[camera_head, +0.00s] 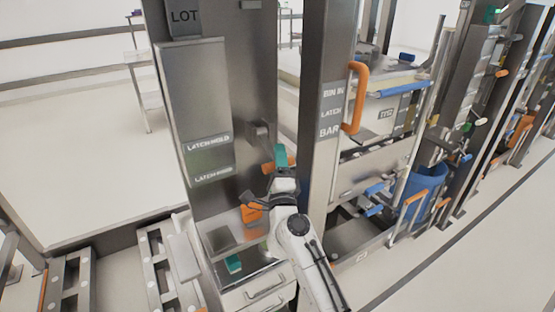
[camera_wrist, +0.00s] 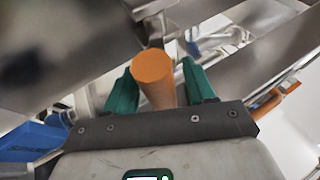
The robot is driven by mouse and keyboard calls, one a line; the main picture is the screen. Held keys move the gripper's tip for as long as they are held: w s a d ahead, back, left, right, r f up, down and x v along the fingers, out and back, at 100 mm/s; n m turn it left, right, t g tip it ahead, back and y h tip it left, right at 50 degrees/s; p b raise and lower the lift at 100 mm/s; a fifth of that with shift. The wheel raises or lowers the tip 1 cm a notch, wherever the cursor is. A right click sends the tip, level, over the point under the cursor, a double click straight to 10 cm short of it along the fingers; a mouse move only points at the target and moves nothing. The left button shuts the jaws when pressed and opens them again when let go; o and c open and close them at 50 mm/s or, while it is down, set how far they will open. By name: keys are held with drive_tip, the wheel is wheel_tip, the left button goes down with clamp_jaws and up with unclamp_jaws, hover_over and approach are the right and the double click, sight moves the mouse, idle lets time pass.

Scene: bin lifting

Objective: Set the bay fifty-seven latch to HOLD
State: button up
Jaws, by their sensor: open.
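My gripper (camera_head: 280,160) is at the grey post beside the plate with the LATCH HOLD labels (camera_head: 208,145). In the wrist view its two teal fingers (camera_wrist: 158,66) stand apart, one on each side of an orange cylindrical handle end (camera_wrist: 155,85). The handle end lies between the open fingers; I cannot tell whether either touches it. A bit of orange (camera_head: 267,168) also shows next to the fingers in the head view, mostly hidden by my gripper. A dark latch bracket (camera_head: 259,132) sits just above on the post. No bay number fifty-seven is readable.
A post at right carries a BIN IN LATCH BAR label (camera_head: 331,110) and an orange loop handle (camera_head: 355,97). Below my arm is a drawer unit (camera_head: 262,289). A blue bin (camera_head: 424,188) stands further right. The floor at right (camera_head: 480,250) is clear.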

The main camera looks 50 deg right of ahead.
clamp_jaws()
idle(0.6)
